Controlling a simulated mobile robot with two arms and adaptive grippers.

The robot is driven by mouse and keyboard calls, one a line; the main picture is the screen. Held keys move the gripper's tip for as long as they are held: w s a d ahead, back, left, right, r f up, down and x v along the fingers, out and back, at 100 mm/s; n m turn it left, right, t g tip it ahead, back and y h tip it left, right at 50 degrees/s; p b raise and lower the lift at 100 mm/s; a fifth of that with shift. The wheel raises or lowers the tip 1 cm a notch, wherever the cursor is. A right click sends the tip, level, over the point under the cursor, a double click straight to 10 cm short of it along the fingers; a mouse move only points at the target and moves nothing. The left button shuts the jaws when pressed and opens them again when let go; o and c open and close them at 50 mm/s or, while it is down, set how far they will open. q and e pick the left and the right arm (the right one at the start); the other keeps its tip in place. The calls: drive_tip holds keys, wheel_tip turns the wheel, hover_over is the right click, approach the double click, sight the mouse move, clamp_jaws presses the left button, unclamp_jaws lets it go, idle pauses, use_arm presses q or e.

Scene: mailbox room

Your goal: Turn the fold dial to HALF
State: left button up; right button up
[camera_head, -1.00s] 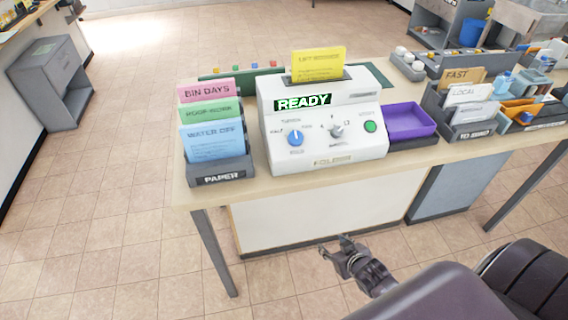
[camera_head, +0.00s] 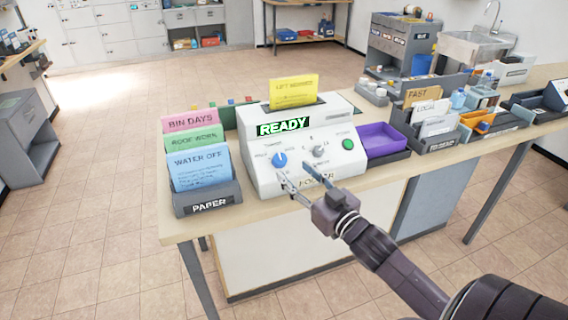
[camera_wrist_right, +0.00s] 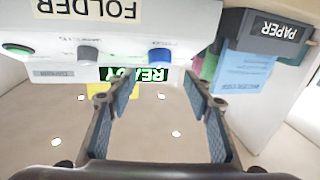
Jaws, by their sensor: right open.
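The white folder machine (camera_head: 252,130) stands on the table with its screen reading READY. Its blue fold dial (camera_head: 280,159) is on the left of the front panel, with HALF printed at its left. Its pointer is too small to read surely. The dial also shows in the right wrist view (camera_wrist_right: 159,56), above and beyond the fingertips. My right gripper (camera_head: 294,172) is open and empty in front of the panel, just below and right of the dial, its fingers toward the machine. In the wrist view no finger is around the dial. My left gripper is not in view.
A grey knob (camera_head: 319,151) and a green button (camera_head: 348,144) are right of the dial. The PAPER rack (camera_head: 208,201) stands close on the left. A purple tray (camera_head: 385,138) is on the right. Yellow paper (camera_head: 294,91) stands in the machine's top.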

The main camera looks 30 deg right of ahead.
sight(282, 160)
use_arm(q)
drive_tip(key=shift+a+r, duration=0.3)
use_arm(e)
drive_tip(key=shift+w+d+f, duration=0.1)
drive_tip(key=shift+w+d, duration=0.05)
drive_tip(key=shift+w, duration=3)
drive_tip(key=shift+c, duration=0.6)
drive_tip(key=c, duration=1)
use_arm(q)
drive_tip(key=shift+p, duration=0.3)
use_arm(e)
drive_tip(key=shift+c, duration=0.2)
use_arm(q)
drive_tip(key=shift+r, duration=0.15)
